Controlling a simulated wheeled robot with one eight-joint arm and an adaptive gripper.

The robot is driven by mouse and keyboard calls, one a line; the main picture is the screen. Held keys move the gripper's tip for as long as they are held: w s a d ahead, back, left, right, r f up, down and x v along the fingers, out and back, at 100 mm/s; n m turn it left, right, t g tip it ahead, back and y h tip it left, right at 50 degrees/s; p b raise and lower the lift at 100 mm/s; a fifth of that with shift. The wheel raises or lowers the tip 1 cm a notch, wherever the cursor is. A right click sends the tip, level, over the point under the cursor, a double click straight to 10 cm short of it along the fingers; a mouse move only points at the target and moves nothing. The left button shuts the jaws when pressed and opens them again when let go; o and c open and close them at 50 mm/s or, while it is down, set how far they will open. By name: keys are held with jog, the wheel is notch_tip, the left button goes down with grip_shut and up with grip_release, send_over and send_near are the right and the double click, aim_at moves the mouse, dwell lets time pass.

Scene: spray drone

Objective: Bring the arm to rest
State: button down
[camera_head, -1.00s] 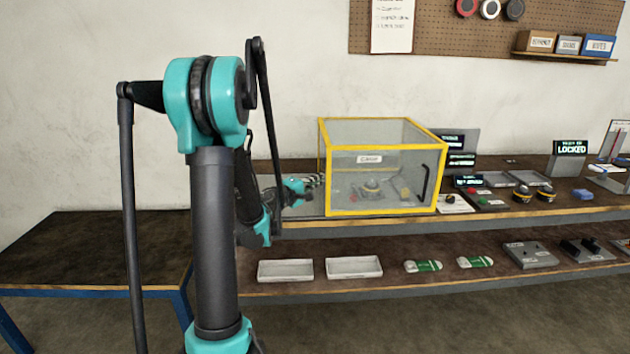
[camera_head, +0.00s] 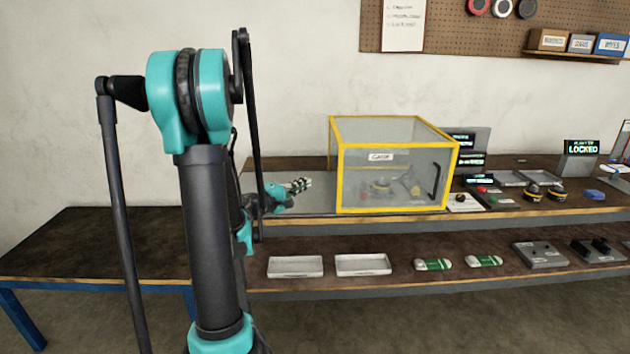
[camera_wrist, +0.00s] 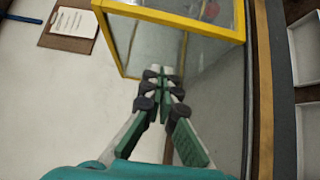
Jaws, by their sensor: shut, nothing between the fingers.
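My gripper (camera_head: 299,185) is shut and empty. In the head view it is left of the yellow-framed clear cage (camera_head: 335,165), above the bench's grey surface, with a small gap between fingertips and cage. In the wrist view the fingers of my gripper (camera_wrist: 162,72) meet at the tips and point toward the cage's yellow frame (camera_wrist: 185,22). My teal and dark grey arm stands upright at the left of the head view and hides part of the bench.
Two white trays (camera_head: 296,266) and two green-and-white items (camera_head: 433,264) lie on the lower shelf. Small devices and a "LOCKED" display (camera_head: 580,147) stand right of the cage. A bare dark table (camera_head: 90,240) is at the left.

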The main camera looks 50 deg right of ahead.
jog(key=shift+w+a, duration=0.15)
jog(key=shift+a, duration=1.1)
jog(key=w+a+f+t+y, duration=0.25)
jog(key=a+f+y, duration=0.3)
jog(key=a, duration=0.65)
jog(key=w+a+f+t+y, duration=0.2)
jog(key=w+a+f+y, duration=0.3)
jog(key=a, duration=0.8)
jog(key=s+a+f+y, duration=0.2)
jog(key=a, duration=0.6)
jog(key=s+a+f+y, duration=0.2)
jog(key=a+y, duration=0.1)
jog(key=a, duration=0.5)
jog(key=s+a+f+y, duration=0.2)
jog(key=s+a, duration=0.1)
jog(key=a, duration=0.5)
jog(key=shift+f+n+t, duration=0.35)
jog(key=shift+n+t, duration=0.05)
jog(key=shift+t, duration=0.05)
jog(key=shift+w+d+y, duration=0.1)
jog(key=shift+d+y, duration=0.05)
jog(key=shift+y, duration=0.1)
